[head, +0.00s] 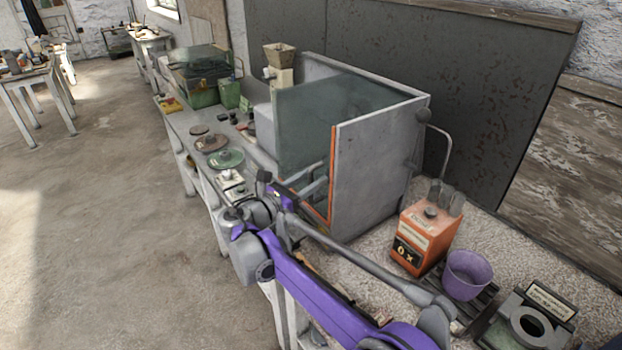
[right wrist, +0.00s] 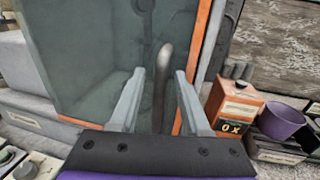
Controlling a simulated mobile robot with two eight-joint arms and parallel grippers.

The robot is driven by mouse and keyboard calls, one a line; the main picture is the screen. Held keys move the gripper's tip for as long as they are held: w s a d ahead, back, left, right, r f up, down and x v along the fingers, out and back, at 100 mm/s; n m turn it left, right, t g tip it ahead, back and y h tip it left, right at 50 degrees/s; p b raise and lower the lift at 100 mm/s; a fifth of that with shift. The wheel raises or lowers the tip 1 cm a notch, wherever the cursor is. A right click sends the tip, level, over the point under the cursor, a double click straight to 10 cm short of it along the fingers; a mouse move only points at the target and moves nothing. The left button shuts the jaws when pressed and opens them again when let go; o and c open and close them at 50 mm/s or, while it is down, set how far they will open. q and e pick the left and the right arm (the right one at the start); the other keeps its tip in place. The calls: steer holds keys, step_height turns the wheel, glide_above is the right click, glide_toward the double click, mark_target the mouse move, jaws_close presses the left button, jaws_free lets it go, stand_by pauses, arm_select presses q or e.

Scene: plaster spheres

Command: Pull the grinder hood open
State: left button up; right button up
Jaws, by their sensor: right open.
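The grinder hood (head: 375,160) is a large grey box with a greenish see-through front panel edged in orange. The panel (right wrist: 85,65) fills much of the right wrist view, and the hood looks shut. A curved grey bar handle (right wrist: 161,85) stands in front of the panel, near its orange right edge. My right gripper (head: 316,184) is at the hood's front, open. Its two fingers (right wrist: 160,74) lie on either side of the handle, with a visible gap to each. In the head view my gripper and arm hide the handle. My left gripper is not in view.
An orange box (head: 427,235) and a purple cup (head: 467,275) stand on the bench to the right of the hood. Round discs (head: 226,159) and a green container (head: 229,93) lie to the left. The floor (head: 110,220) in front of the bench is clear.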

jaws_close()
stand_by(1.4)
